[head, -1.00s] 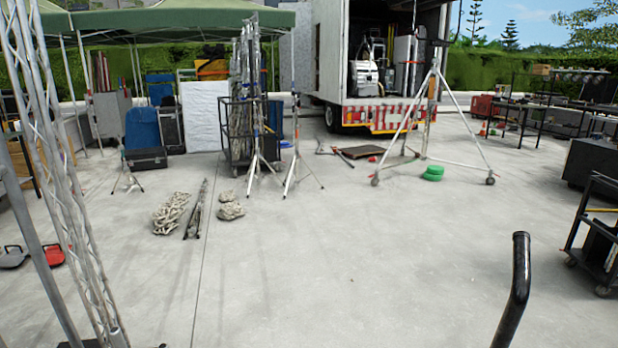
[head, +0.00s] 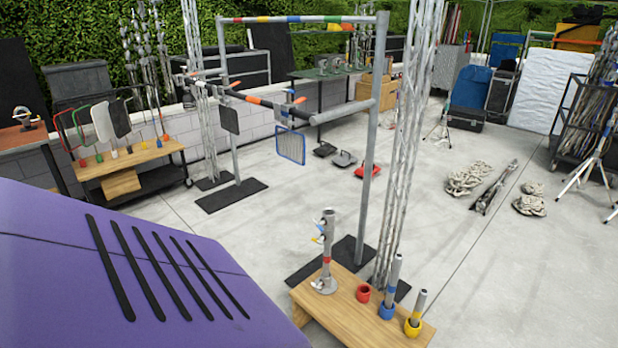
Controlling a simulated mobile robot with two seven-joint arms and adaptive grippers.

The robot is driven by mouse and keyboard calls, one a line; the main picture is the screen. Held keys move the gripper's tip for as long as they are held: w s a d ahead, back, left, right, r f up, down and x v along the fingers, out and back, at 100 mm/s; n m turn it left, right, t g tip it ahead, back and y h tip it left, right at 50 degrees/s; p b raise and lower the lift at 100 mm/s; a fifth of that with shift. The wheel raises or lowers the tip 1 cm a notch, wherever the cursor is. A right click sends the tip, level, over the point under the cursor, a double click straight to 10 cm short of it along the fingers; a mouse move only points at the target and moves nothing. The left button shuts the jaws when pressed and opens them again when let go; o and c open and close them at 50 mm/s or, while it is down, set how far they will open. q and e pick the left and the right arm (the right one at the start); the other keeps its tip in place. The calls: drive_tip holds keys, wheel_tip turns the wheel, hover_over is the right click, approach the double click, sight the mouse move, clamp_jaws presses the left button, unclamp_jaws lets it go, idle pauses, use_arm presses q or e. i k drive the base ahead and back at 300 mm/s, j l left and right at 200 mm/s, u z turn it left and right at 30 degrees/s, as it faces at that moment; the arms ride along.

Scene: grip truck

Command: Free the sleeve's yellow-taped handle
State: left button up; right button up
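A short upright metal post (head: 327,265) with a red band stands on a small wooden bench (head: 350,316) at the lower middle. Small lever-like parts (head: 319,232) stick out from its left side near the top. Their tape colours are too small to tell surely, so I cannot pick out a yellow-taped handle. Another clamp-like fitting (head: 291,99) with orange and blue parts sits on the lower bar of a grey pipe frame (head: 369,140). I cannot tell which fitting is the sleeve. Neither of my grippers is in view.
Red (head: 364,294), blue (head: 387,311) and yellow (head: 413,327) cups stand on the bench; the last two hold metal tubes. A purple surface (head: 60,270) with several black strips fills the lower left. A truss (head: 405,150) rises behind the bench. Open concrete (head: 520,270) lies right.

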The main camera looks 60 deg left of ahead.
sight(319, 239)
drive_tip(key=u, duration=1.75)
drive_tip(key=i+l+u, duration=0.15)
drive_tip(key=i+l, duration=0.25)
drive_tip(key=i+l+u, duration=0.15)
drive_tip(key=i+l, duration=0.25)
drive_tip(key=i+l+u, duration=0.15)
drive_tip(key=i+l, duration=0.2)
drive_tip(key=l, duration=0.3)
